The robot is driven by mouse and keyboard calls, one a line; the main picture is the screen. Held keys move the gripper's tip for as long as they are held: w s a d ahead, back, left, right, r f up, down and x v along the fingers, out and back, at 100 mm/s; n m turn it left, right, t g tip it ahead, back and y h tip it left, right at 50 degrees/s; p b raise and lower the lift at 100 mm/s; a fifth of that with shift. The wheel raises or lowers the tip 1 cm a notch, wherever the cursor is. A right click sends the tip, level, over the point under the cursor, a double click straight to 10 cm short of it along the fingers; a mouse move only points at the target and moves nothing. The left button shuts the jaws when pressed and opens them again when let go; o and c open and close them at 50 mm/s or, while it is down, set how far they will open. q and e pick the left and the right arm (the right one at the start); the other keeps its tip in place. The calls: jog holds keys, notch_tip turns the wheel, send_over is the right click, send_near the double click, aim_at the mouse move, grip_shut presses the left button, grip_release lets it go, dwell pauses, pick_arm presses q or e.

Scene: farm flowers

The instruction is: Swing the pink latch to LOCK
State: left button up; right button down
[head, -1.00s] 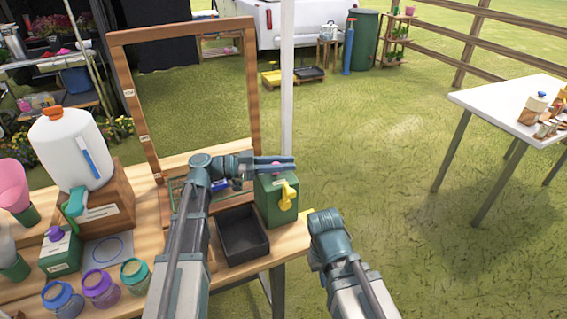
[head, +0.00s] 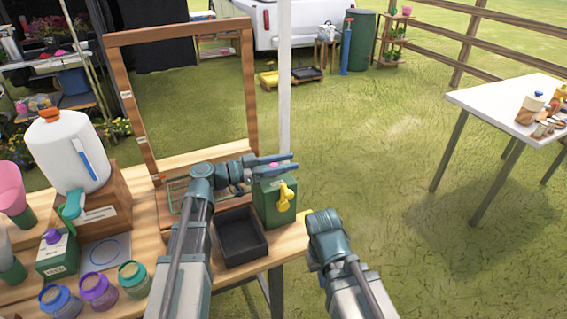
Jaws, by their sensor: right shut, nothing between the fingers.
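A small pink patch (head: 273,166) shows at the top of the green box (head: 268,206), between the fingers of my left gripper. It may be the pink latch, but its shape and the way it points are mostly hidden. My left gripper (head: 280,163) reaches in over the top of the box with its two fingers apart. I cannot tell whether it touches the pink part. A yellow handle (head: 286,197) is on the front of the box. My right gripper (head: 318,228) is low, right of the table corner, shut and empty, its fingertips mostly hidden.
A black tray (head: 240,253) sits left of the green box. A wooden frame (head: 249,90) stands behind. A white jug (head: 65,150) and several jars, including a purple one (head: 98,290), fill the left. Open grass lies to the right before a white table (head: 500,105).

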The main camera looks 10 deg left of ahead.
pick_arm(q)
jog(key=shift+o, duration=0.8)
jog(key=shift+s, duration=0.1)
jog(key=v, duration=1.4)
